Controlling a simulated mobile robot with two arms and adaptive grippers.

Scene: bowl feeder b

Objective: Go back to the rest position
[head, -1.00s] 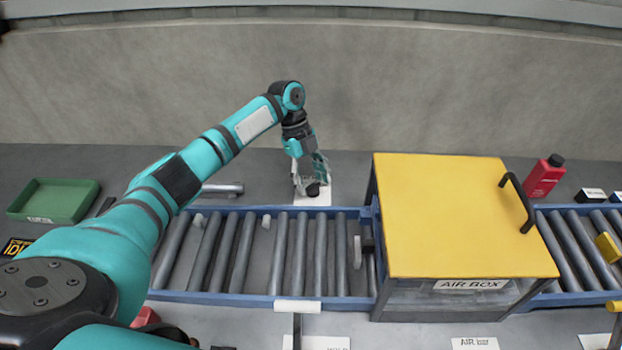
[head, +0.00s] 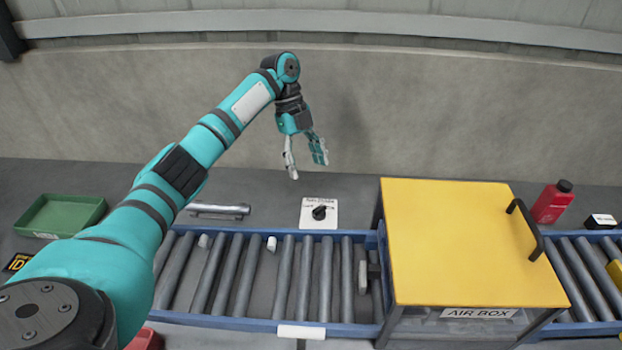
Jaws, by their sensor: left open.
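My left gripper (head: 305,160) is open and empty. It hangs above the back of the table, pointing down, clear of everything below it. A white plate with a black knob (head: 319,213) lies on the table below and a little right of it, behind the roller conveyor. The gripper and the knob are apart. My right gripper is not in this view.
The roller conveyor (head: 262,325) with blue rails runs across the front. A yellow-lidded air box (head: 460,240) with a black handle stands over it on the right. A green tray (head: 60,215), a metal bar handle (head: 218,210) and a red bottle (head: 552,202) are on the table.

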